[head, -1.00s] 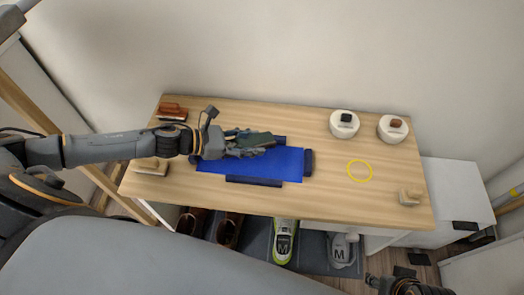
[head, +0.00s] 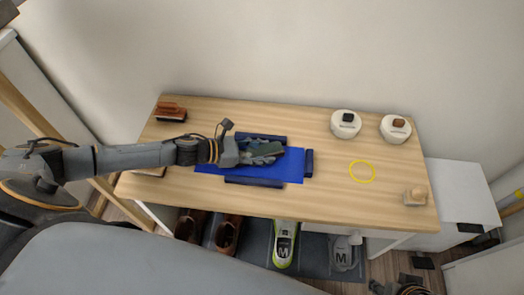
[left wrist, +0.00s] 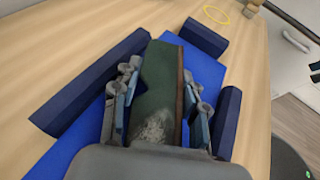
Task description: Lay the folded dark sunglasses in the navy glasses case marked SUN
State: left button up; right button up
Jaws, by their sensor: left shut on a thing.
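My left gripper (head: 262,152) is shut on a dark green block (left wrist: 160,85) with a brown side and a pale worn patch. The block also shows in the head view (head: 268,150), over a bright blue mat (head: 215,168); I cannot tell whether it touches the mat. Navy bars edge the mat at the back (head: 258,137), front (head: 253,182) and right (head: 309,163). In the left wrist view the fingers lie along both sides of the block. My right gripper (head: 402,288) is partly seen at the bottom right. I see no sunglasses and no case marked SUN.
On the wooden table (head: 330,185) are a brown brush (head: 171,111) at back left, two white pots (head: 345,124) (head: 395,129) at back right, a yellow ring (head: 362,171) and a pale wooden piece (head: 416,195) at right. Shoes (head: 285,243) stand below the front edge.

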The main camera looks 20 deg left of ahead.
pick_arm(q)
jog(key=o, duration=0.9)
jog(key=shift+c, duration=0.2)
